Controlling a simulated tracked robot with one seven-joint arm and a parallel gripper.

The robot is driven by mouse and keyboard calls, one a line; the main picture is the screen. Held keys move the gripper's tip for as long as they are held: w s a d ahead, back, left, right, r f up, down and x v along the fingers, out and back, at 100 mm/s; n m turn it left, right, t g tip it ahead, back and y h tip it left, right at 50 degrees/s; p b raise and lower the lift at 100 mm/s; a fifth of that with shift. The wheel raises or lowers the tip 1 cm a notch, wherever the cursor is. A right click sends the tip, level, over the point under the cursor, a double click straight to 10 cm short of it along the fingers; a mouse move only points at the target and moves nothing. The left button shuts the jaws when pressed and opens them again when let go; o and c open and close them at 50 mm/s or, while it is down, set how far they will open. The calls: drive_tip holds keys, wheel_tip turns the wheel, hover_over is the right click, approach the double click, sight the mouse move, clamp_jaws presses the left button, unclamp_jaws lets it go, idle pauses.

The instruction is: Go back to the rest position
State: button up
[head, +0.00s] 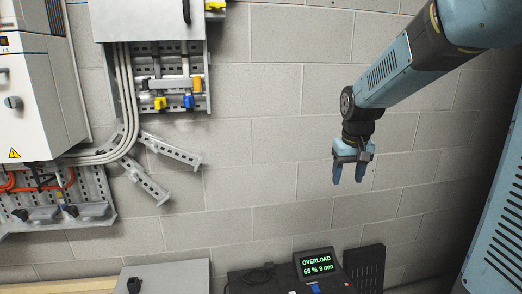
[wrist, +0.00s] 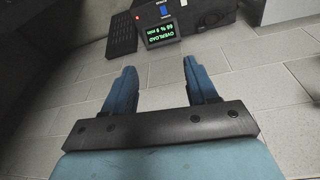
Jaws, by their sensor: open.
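My gripper (head: 350,178) hangs from my blue arm at the right of the head view, fingers pointing down. It is in front of the grey block wall and above the floor-level equipment. In the wrist view my gripper (wrist: 162,88) shows two blue fingers spread apart with nothing between them. The gripper is open and empty and touches nothing that I can see.
A black unit with a display (head: 316,263) reading "OVERLOAD 66 % 9 min" stands below; the display also shows in the wrist view (wrist: 160,32). A white cabinet (head: 45,95) and grey cable trays (head: 160,190) are at left. The wall (head: 265,150) between is bare.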

drive_tip(key=s+r+t, duration=0.1)
drive_tip(key=s+r, duration=0.1)
drive_tip(key=s, duration=0.9)
drive_tip(key=s+r+t, duration=0.2)
drive_tip(key=s+r, duration=0.1)
drive_tip(key=s, duration=0.8)
drive_tip(key=shift+a+r+m, duration=0.15)
drive_tip(key=shift+r+m, duration=0.05)
drive_tip(key=shift+m, duration=0.2)
